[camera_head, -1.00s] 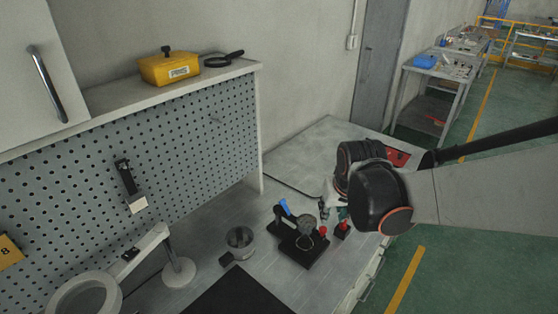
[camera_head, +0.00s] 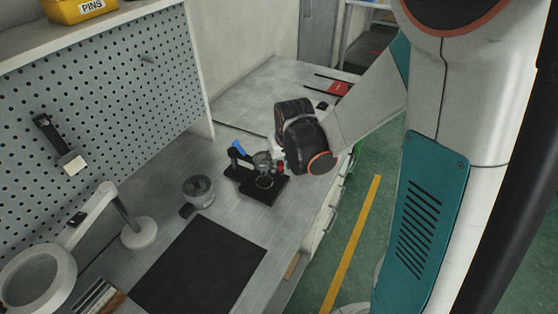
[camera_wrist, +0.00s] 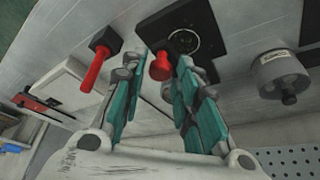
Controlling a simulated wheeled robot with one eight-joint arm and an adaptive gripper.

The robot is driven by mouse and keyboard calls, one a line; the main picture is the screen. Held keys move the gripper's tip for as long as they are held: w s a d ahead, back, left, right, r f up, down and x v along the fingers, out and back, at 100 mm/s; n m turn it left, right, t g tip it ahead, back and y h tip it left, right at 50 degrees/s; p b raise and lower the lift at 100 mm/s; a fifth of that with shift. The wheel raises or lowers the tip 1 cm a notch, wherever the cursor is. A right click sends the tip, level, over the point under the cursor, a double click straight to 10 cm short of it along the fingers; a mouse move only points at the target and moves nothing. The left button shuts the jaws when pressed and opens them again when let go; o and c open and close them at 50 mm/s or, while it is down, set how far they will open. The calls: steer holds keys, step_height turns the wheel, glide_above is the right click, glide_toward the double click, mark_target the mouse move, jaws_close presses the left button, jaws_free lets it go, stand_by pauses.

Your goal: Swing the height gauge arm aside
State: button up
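The height gauge (camera_head: 262,190) is a black base with a round dial and a blue part on its left side, standing on the grey bench in the head view. In the wrist view its black plate (camera_wrist: 218,14) carries a dark ring, and a red knob (camera_wrist: 160,66) shows in front of it. My gripper (camera_wrist: 158,76) has teal fingers spread apart, with the red knob between or just beyond their tips. I cannot tell whether a finger touches it. In the head view, my wrist hides the gauge's right side and most of my gripper.
A grey round pot (camera_head: 198,190) stands left of the gauge. A black mat (camera_head: 200,265) lies in front. A magnifier lamp (camera_head: 40,275) is at lower left, beside the pegboard (camera_head: 100,90). A black block with a red handle (camera_wrist: 92,70) stands near my gripper in the wrist view.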

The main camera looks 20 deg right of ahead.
steer(key=shift+f, duration=0.1)
steer(key=shift+c, duration=0.6)
jaws_close()
steer(key=shift+w+d+n, duration=0.4)
steer(key=shift+d, duration=0.2)
steer(key=w+d+n+y, duration=0.3)
steer(key=w+d+n, duration=0.35)
steer(key=w, duration=0.35)
steer(key=w+a+n+g+y+p, duration=0.1)
steer(key=w+a+n+g, duration=0.3)
steer(key=w+n, duration=0.7)
steer(key=shift+w+a+y, duration=0.2)
steer(key=shift+w+y, duration=0.2)
steer(key=shift+w, duration=1.95)
